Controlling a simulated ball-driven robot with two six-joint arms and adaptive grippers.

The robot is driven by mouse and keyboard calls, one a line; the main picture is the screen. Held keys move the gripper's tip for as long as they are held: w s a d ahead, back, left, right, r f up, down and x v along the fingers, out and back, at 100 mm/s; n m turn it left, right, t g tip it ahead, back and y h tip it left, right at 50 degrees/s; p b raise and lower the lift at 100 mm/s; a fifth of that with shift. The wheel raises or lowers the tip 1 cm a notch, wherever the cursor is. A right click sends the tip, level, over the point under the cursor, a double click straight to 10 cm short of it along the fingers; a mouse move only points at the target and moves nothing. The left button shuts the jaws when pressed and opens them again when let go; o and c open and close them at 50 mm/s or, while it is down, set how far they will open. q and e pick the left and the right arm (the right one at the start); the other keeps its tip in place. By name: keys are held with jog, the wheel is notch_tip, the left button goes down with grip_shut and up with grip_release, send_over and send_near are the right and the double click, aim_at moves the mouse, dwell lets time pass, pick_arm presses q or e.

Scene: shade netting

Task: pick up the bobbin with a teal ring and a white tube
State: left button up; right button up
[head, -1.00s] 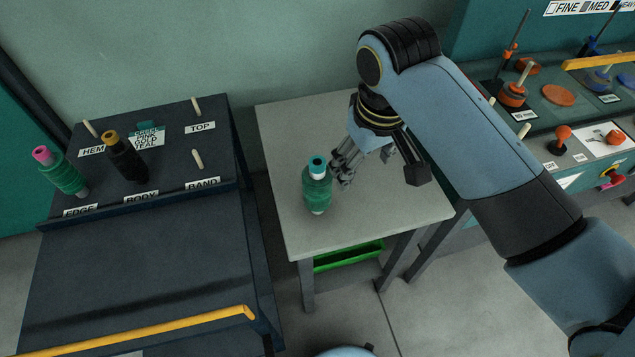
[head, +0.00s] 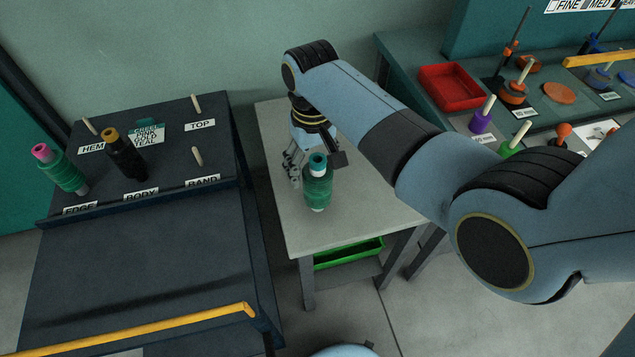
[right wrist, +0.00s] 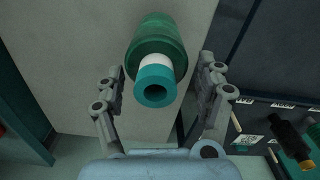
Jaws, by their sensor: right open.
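The bobbin (head: 318,186) stands upright on the small pale table, wound with green thread, with a white tube and a teal ring on top. In the right wrist view the bobbin (right wrist: 158,45) shows its teal ring towards the camera, between and beyond the open fingers. My right gripper (head: 294,172) is open and empty, behind and to the left of the bobbin in the head view; it also shows in the right wrist view (right wrist: 161,85). I cannot see any contact. My left gripper is not in view.
The small table (head: 285,128) is otherwise clear. A dark rack (head: 170,165) at left holds a pink-topped green bobbin (head: 60,168) and a yellow-topped black bobbin (head: 124,155) beside bare pegs. A red tray (head: 450,88) sits on the right bench. A green tray (head: 348,253) is under the table.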

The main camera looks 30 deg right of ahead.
jog(key=shift+s+f, duration=0.15)
jog(key=shift+f, duration=1.4)
jog(key=shift+a, duration=0.1)
jog(key=c, duration=1.3)
